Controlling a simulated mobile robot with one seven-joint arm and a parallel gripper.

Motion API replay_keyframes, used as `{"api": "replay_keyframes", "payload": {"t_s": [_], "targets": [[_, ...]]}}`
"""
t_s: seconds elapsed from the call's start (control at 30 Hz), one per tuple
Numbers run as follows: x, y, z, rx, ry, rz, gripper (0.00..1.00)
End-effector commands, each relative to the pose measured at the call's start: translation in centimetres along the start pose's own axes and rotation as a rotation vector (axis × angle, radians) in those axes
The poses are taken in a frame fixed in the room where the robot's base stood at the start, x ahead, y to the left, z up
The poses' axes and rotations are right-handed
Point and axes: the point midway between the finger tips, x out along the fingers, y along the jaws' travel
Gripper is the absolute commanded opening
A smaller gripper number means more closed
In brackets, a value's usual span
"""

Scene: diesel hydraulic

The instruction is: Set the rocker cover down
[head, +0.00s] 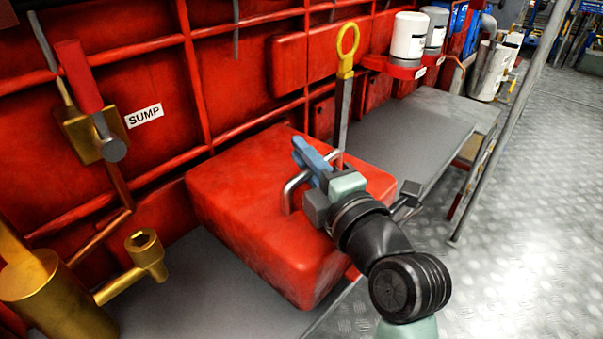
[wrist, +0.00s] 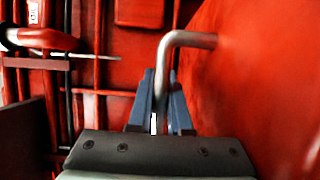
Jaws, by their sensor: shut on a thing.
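The rocker cover (head: 245,215) is a large red box with a bent metal bar handle (head: 290,190) on top. It is in the middle of the head view, over the grey ledge, with its near corner reaching about the ledge's front edge. I cannot tell whether its underside touches the ledge. My gripper (head: 312,162), with blue fingers, is shut on the handle. In the wrist view the fingers (wrist: 160,105) close around the handle bar (wrist: 168,58), and the red cover face (wrist: 260,80) fills the right side.
The grey ledge (head: 410,140) is clear to the right of the cover. A dipstick with a yellow ring (head: 348,45) stands close behind. White filters (head: 408,38) stand at the back.

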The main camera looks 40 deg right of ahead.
Motion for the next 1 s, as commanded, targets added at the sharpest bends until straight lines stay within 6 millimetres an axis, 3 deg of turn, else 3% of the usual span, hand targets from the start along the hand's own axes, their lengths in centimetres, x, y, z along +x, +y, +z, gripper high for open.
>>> {"api": "replay_keyframes", "payload": {"t_s": [0.17,0.7,0.73,0.87,1.0], "targets": [[0.0,-2.8,-0.1,0.0,0.001,0.009,0.0],[0.3,-3.2,-0.1,-0.002,0.0,0.011,0.0],[0.3,-3.5,-0.1,0.0,0.001,0.0,0.22],[0.3,-3.5,-0.1,0.0,0.0,0.0,0.46],[0.3,-3.5,-0.1,0.0,0.0,0.0,0.47]]}}
